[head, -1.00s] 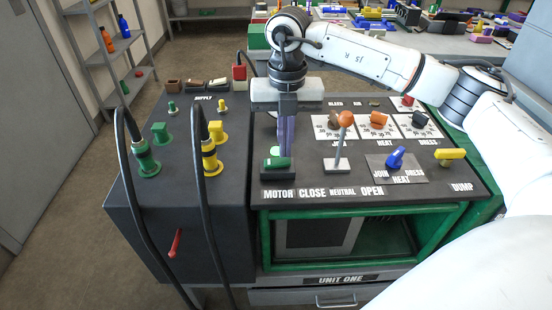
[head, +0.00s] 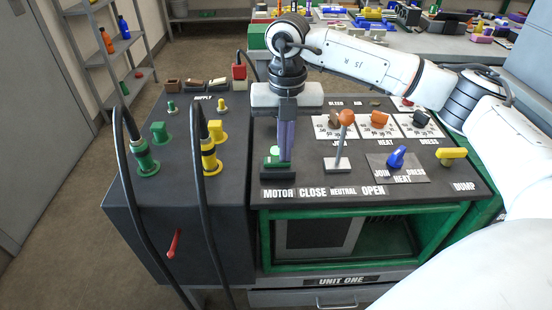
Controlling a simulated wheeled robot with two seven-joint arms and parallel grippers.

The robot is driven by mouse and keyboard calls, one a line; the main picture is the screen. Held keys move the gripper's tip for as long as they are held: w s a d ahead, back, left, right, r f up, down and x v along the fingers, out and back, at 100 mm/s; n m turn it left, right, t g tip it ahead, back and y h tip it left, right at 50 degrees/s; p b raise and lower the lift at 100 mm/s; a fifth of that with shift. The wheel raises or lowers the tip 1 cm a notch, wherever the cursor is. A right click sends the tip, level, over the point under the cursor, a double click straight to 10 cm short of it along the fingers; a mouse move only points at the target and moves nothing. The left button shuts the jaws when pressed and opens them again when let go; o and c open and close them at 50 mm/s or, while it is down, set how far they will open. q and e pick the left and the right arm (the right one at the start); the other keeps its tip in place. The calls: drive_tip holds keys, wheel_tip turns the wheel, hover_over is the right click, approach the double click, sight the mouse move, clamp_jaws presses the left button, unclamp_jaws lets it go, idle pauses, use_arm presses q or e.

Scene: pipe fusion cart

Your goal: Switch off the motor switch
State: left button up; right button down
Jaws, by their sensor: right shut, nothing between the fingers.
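The motor switch (head: 272,163) is a green rocker on a dark base, above the MOTOR label (head: 278,193) at the panel's front left corner. A pale green round part shows just behind the fingers. My right gripper (head: 285,158) points straight down with its purple fingers shut and empty. The fingertips are at the switch's right side; whether they touch it I cannot tell. The fingers hide part of the switch. My left gripper is not in view.
An orange-knobbed lever (head: 344,128) stands right of the gripper. A blue knob (head: 397,157) and a yellow handle (head: 452,153) are further right. Black hoses (head: 196,130) rise at the left, with green (head: 143,158) and yellow connectors (head: 210,158).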

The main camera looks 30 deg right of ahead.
wheel_tip(320, 180, up, 3)
drive_tip(key=p, duration=0.2)
drive_tip(key=shift+p, duration=0.3)
wheel_tip(320, 180, up, 4)
drive_tip(key=p, duration=0.3)
idle(0.4)
